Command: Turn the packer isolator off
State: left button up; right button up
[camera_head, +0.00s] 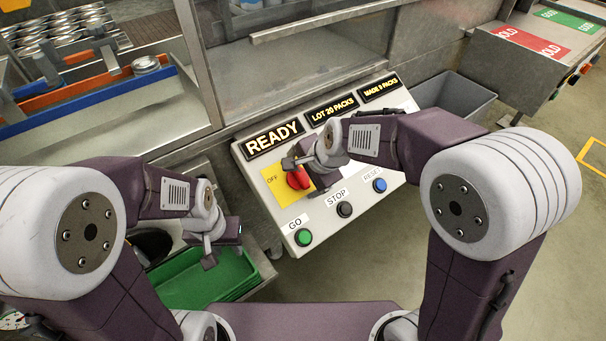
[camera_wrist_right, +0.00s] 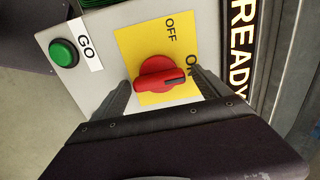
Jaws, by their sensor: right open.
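The packer isolator is a red rotary knob (camera_head: 298,179) on a yellow plate (camera_head: 270,184) at the left of the sloped control panel. In the right wrist view the knob (camera_wrist_right: 150,80) has a dark pointer mark on the side towards the word ON; OFF is printed further round the plate. My right gripper (camera_head: 303,168) is over the knob. In the wrist view its open fingers (camera_wrist_right: 160,78) stand on either side of the knob, with gaps visible. My left gripper (camera_head: 222,247) hangs above the green trays; its finger opening is unclear.
The panel has a green GO button (camera_head: 304,237), a black STOP button (camera_head: 345,209) and a blue RESET button (camera_head: 380,185). A lit READY sign (camera_head: 273,138) is above the plate. Green trays (camera_head: 205,280) lie left; a grey bin (camera_head: 455,97) stands right.

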jog(key=c, duration=1.4)
jog(key=shift+o, duration=0.2)
jog(key=shift+n, duration=0.3)
jog(key=n, duration=0.4)
jog(key=n+b, duration=0.1)
jog(key=n, duration=0.3)
jog(key=shift+w+a+r, duration=0.1)
jog(key=shift+a, duration=0.05)
jog(key=n+b, duration=0.1)
jog(key=n, duration=0.4)
jog(key=shift+a, duration=0.1)
jog(key=n+b, duration=0.1)
jog(key=n, duration=0.3)
jog(key=shift+r+n, duration=0.1)
jog(key=shift+n, duration=0.2)
jog(key=o, duration=1.4)
jog(key=shift+a, duration=0.1)
jog(key=shift+c, duration=0.2)
